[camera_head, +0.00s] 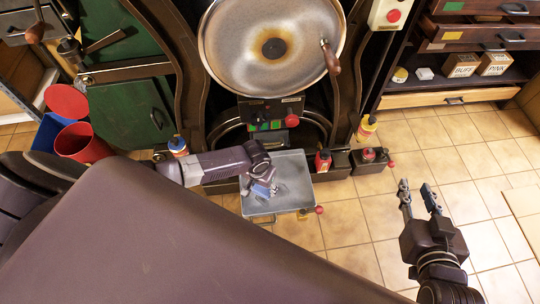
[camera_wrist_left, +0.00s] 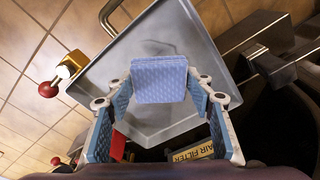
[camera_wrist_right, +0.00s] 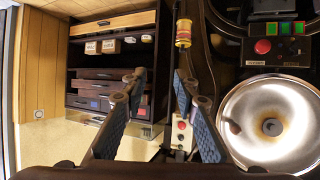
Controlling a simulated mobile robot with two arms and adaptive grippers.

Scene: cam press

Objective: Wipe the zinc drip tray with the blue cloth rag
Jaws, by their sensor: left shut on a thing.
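The zinc drip tray (camera_head: 290,190) is a grey square pan at the front of the press. It fills much of the left wrist view (camera_wrist_left: 200,45). My left gripper (camera_head: 262,186) is over the tray and shut on the blue cloth rag (camera_wrist_left: 160,78), a folded pad held between its fingertips. In the head view the rag (camera_head: 262,190) shows small under the gripper, at the tray's left side. Whether the rag touches the tray's floor is hard to tell. My right gripper (camera_head: 418,200) is open and empty, over the tiled floor right of the tray.
The press's round metal disc (camera_head: 272,45) stands behind the tray. Red bins (camera_head: 83,142) are at the left. A drawer cabinet (camera_head: 470,70) is at the back right. Tiled floor lies free at the right.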

